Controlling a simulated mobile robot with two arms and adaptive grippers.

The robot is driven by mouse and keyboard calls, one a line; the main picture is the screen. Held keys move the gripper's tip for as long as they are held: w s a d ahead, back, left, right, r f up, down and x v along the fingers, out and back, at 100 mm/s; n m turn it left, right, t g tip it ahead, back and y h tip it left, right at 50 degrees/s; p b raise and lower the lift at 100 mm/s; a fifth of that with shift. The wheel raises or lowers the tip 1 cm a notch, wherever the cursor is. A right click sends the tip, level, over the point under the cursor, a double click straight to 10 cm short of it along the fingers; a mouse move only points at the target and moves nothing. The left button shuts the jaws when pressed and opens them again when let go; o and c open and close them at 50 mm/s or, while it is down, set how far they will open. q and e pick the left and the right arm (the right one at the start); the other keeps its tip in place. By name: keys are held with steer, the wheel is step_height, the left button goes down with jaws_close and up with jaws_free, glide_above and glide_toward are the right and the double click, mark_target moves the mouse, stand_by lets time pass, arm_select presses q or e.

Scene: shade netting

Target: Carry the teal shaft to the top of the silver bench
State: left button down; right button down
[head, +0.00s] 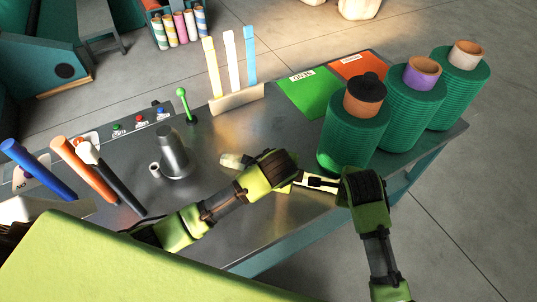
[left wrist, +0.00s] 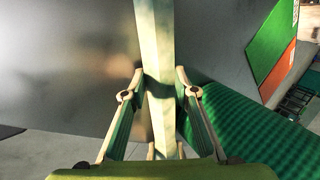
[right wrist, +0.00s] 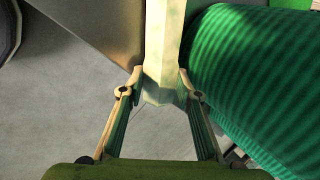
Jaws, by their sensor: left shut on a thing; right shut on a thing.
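The shaft (head: 232,160) looks pale cream-green rather than plain teal, and it is long, straight and faceted. One end shows left of my left gripper in the head view; my arms hide much of the rest. In the left wrist view, my left gripper (left wrist: 160,95) is shut on the shaft (left wrist: 153,40). In the right wrist view, my right gripper (right wrist: 162,92) is shut on it near an end. The shaft lies over the front part of the grey metal bench top (head: 225,120). I cannot tell whether it touches the top.
Three green spools (head: 350,140) stand close beside my right gripper. A grey stepped cone (head: 174,155) stands left of the shaft. Coloured tubes (head: 85,170) lean at the left; a strip holder (head: 237,100) and green mat (head: 308,93) lie behind. The bench middle is clear.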

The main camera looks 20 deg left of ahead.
arm_select(q)
steer(key=shift+w, duration=0.25)
arm_select(e)
steer(key=shift+f, duration=0.2)
arm_select(q)
steer(key=c, duration=2)
jaws_free()
steer(key=shift+s+f, duration=0.15)
steer(key=shift+f, duration=0.05)
arm_select(e)
steer(key=c, duration=1.8)
jaws_free()
steer(key=shift+d+f, duration=0.1)
steer(key=shift+f, duration=0.15)
steer(key=shift+c, duration=0.2)
arm_select(q)
steer(key=o, duration=0.4)
arm_select(e)
steer(key=o, duration=0.3)
steer(key=shift+s+r, duration=0.1)
arm_select(q)
steer(key=shift+s+r, duration=0.1)
steer(key=shift+s, duration=0.1)
arm_select(e)
steer(key=shift+o, duration=0.2)
steer(key=shift+s+r, duration=0.1)
steer(key=shift+r, duration=0.05)
